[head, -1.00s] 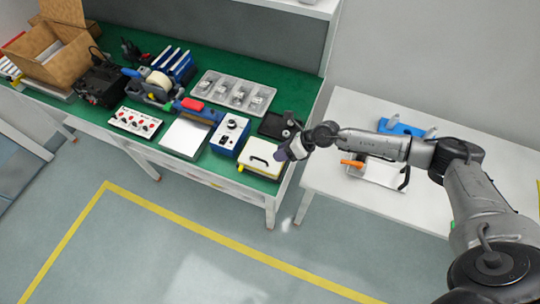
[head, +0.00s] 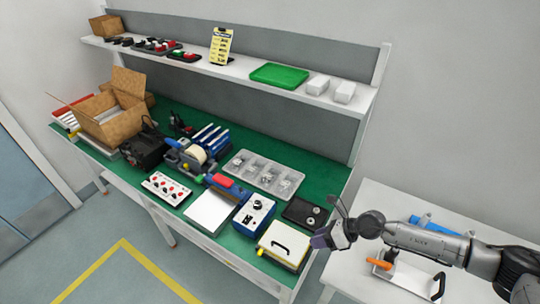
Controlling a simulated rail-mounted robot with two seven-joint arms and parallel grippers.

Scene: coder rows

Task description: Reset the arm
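My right arm (head: 425,241) comes in from the lower right, over the white side table. Its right gripper (head: 329,222) is beside the right end of the green workbench (head: 315,170), close to the black tray (head: 304,213) and the white-topped box with a black handle (head: 284,244). Its fingers look spread apart, one raised and one purple-tipped lower down, with nothing seen between them. My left gripper and arm are not in view.
The bench holds a blue control box (head: 254,215), a silver plate (head: 209,211), a clear compartment tray (head: 263,174) and an open cardboard box (head: 115,120). A shelf (head: 190,61) runs above. The white side table (head: 375,200) carries a blue tool (head: 434,226) and an orange-handled item (head: 380,263).

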